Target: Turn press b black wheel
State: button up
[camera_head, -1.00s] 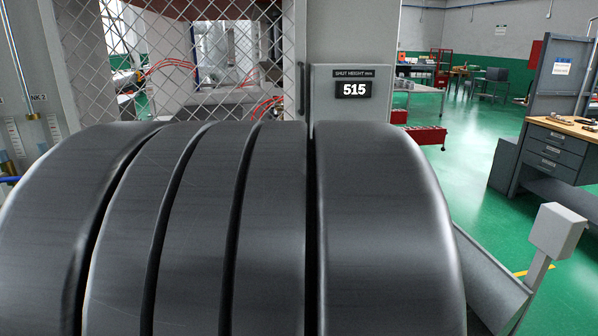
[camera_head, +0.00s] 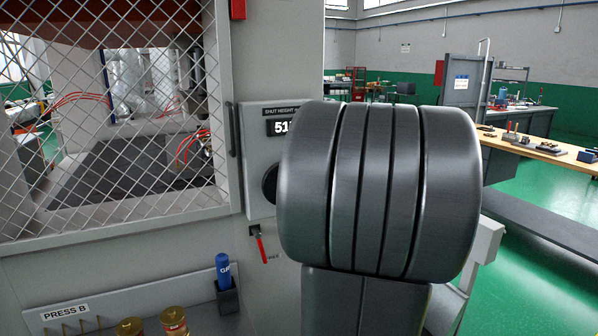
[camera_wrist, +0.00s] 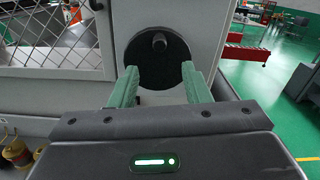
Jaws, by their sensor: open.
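The black wheel (camera_wrist: 147,72) of press B shows in the wrist view as a dark disc with a small knob (camera_wrist: 159,41) near its top, on a grey panel. In the head view only the wheel's left edge (camera_head: 270,184) shows; my own arm hides the rest. My gripper (camera_wrist: 160,75) is in the wrist view, its two green fingers spread apart, one on each side of the wheel's lower part. Nothing is between them but the view of the wheel. I cannot tell whether the fingers touch it. The gripper is hidden in the head view.
A shut height display (camera_head: 288,126) sits above the wheel. A red-handled valve (camera_head: 261,246) hangs below it. A mesh guard (camera_head: 105,110) is at left.

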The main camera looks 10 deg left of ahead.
jog(key=p+x, duration=0.1)
jog(key=x, duration=1)
jog(key=shift+w+a+f+p, duration=0.1)
jog(key=shift+w+a+p, duration=0.1)
jog(key=shift+p, duration=0.1)
grip_shut()
